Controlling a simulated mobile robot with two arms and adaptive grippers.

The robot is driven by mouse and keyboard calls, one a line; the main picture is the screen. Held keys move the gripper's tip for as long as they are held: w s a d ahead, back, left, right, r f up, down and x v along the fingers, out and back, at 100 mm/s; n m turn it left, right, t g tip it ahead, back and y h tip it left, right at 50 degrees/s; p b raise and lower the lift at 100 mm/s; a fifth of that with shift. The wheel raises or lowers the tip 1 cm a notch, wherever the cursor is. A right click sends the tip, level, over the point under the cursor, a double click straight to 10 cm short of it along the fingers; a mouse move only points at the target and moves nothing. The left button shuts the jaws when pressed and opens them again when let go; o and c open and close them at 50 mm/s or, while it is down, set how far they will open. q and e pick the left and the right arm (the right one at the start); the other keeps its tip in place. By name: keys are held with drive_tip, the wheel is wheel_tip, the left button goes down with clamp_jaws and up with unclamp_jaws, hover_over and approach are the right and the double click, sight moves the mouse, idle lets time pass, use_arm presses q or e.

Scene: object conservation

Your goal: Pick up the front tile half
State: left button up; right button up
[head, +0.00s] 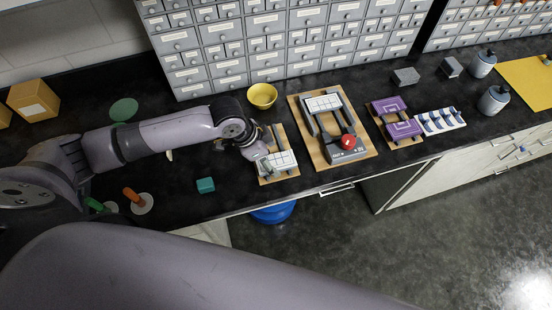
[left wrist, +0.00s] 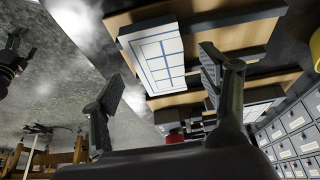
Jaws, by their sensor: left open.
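A white tile half with blue grid lines (head: 284,160) lies at the front of a small wooden board (head: 291,176). In the left wrist view the tile half (left wrist: 155,55) shows beyond the fingers, apart from them. My left gripper (head: 268,160) is just left of and above the tile half in the head view. Its two fingers are spread with nothing between them in the left wrist view (left wrist: 165,90). The gripper hides part of the board and of what lies on it. My right gripper is not clearly seen.
A larger board (head: 365,150) to the right holds a grey device with a red knob (head: 347,142) and another gridded white tile (head: 323,102). A yellow bowl (head: 262,95) stands behind. Grey drawers (head: 230,65) line the back.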

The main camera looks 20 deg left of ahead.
use_arm(q)
drive_tip(key=shift+x, duration=0.9)
drive_tip(key=shift+r, duration=0.1)
drive_tip(key=c, duration=1.4)
